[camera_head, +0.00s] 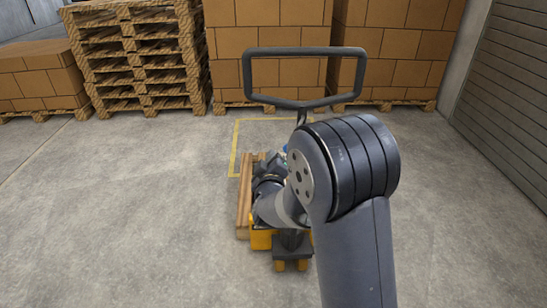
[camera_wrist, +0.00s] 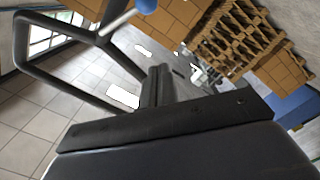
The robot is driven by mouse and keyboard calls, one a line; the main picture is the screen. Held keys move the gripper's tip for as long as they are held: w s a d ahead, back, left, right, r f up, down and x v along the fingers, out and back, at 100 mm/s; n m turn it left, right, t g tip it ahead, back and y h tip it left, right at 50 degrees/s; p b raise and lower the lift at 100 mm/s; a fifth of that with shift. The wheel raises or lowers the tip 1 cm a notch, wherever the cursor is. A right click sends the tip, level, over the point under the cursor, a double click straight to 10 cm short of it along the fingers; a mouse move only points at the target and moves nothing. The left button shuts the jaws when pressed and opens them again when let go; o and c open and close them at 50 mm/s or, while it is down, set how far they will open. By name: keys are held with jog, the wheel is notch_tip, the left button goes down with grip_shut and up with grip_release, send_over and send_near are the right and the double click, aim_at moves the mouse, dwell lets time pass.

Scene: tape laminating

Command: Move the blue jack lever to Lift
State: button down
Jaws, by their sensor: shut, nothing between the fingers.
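The jack's dark handle loop (camera_head: 305,104) stands upright in the head view; my arm hides much of the jack below it. In the wrist view the loop (camera_wrist: 62,25) fills the upper left. A blue ball knob (camera_wrist: 147,5) on a pale rod, the jack lever, shows at that view's top edge, partly cut off. My gripper (camera_wrist: 159,72) is shut and empty, with the knob beyond and above its fingertips in the picture, apart from them. In the head view a small blue spot (camera_head: 285,148) shows beside my arm; I cannot tell whether it is the knob.
A wooden pallet (camera_head: 244,205) lies by the jack's yellow base (camera_head: 261,239). A yellow floor outline (camera_head: 236,140) is behind them. Stacked pallets (camera_head: 140,55) and boxes (camera_head: 400,55) line the back. Floor is clear left and right.

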jog(key=w+d+f, duration=0.2)
jog(key=w+d, duration=0.1)
jog(key=w, duration=0.4)
jog(key=shift+w+d+f, duration=0.35)
jog(key=shift+f, duration=0.1)
jog(key=shift+d+f+n, duration=0.15)
jog(key=shift+d+n, duration=0.05)
jog(key=shift+n, duration=0.2)
jog(key=shift+d+f+b, duration=0.1)
jog(key=shift+d+b, duration=0.05)
jog(key=shift+b, duration=0.2)
jog(key=d+f+n+b, duration=0.2)
jog(key=d+n+b, duration=0.6)
jog(key=n+b, duration=0.1)
jog(key=shift+s+d+n+t, duration=0.2)
jog(key=shift+d+n+t, duration=0.15)
jog(key=shift+n, duration=0.45)
